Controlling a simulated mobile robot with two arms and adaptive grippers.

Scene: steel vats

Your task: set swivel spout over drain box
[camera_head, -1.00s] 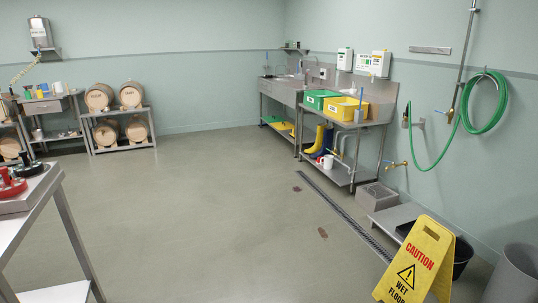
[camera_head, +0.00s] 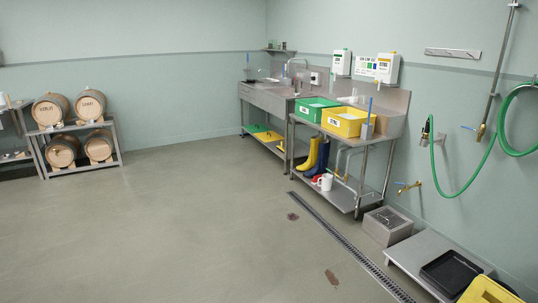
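A brass tap with a spout (camera_head: 407,187) sticks out from the right wall at low height. It looks like the swivel spout, and its outlet points left. A grey drain box (camera_head: 376,231) stands on the floor below it, against the wall side of the floor channel. The spout is well above the box, apart from it. I cannot tell exactly how far the outlet lies over the box. Neither of my grippers is in view.
A steel sink bench (camera_head: 268,99) and a steel rack with green (camera_head: 312,111) and yellow (camera_head: 345,122) bins line the wall. A low grey platform (camera_head: 418,250) carries a black tray (camera_head: 450,272). A yellow sign (camera_head: 487,291) is at bottom right.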

